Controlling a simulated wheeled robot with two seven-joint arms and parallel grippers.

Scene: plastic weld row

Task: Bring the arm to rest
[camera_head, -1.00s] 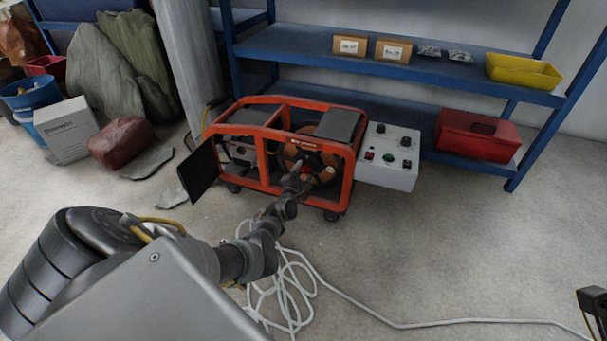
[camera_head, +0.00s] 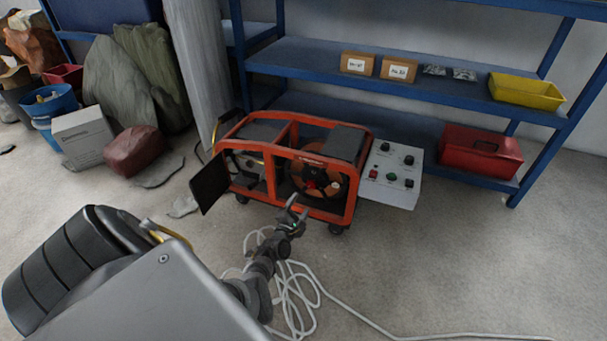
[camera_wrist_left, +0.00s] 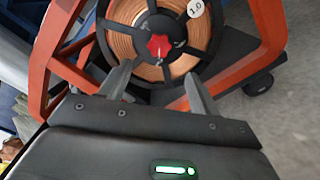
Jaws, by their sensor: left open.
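My left gripper (camera_head: 292,214) is open and empty in front of the orange-framed machine (camera_head: 345,212). In the left wrist view its two fingers (camera_wrist_left: 160,84) stand apart, with nothing between them. Beyond them is a copper-coloured wire spool (camera_wrist_left: 122,48) with a black hub and a red knob (camera_wrist_left: 158,46). The spool (camera_head: 325,188) also shows inside the frame in the head view, and the gripper looks apart from it. My left arm comes in from the lower left. My right gripper is not in view.
A grey control box (camera_head: 392,176) is at the machine's right side, and a black panel (camera_head: 209,181) stands at its left. White cable (camera_head: 395,334) lies coiled and trailing on the floor. Blue shelves (camera_head: 410,97) stand behind. The floor at right is clear.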

